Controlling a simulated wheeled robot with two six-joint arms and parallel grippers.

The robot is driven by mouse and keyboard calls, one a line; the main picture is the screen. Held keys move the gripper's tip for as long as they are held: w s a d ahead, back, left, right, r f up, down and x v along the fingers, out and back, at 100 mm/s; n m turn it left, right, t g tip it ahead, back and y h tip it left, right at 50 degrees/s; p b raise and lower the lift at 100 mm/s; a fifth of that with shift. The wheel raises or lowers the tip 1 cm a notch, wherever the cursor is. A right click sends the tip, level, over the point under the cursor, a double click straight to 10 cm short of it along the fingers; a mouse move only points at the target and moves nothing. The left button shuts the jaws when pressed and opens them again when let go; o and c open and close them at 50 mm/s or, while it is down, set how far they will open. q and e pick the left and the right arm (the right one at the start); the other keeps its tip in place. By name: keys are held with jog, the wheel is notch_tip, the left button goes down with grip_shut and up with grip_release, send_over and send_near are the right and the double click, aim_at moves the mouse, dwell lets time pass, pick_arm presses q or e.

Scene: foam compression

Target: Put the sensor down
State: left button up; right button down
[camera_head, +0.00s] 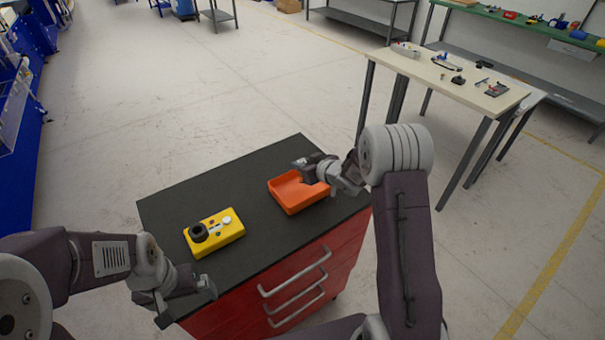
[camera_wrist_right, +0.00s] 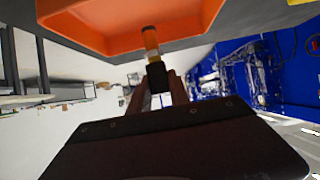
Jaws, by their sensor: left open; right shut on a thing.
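My right gripper (camera_head: 314,170) is over the orange tray (camera_head: 284,201), at its far right side. In the head view the sensor is hidden by the gripper. My left gripper (camera_head: 187,302) is open and empty at the near left edge of the cabinet, apart from the yellow device.
The yellow device (camera_head: 228,232), with a black round part and a white button, lies on the dark top of the red cabinet (camera_head: 180,196). The top between device and tray is clear. A table (camera_head: 440,80) with small parts stands at the back right.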

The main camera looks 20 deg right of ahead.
notch_tip(320, 180, down, 4)
jog(key=shift+d+r, duration=0.1)
jog(key=shift+w, duration=0.1)
jog(key=shift+f, duration=0.2)
jog(key=c, duration=1.2)
grip_release()
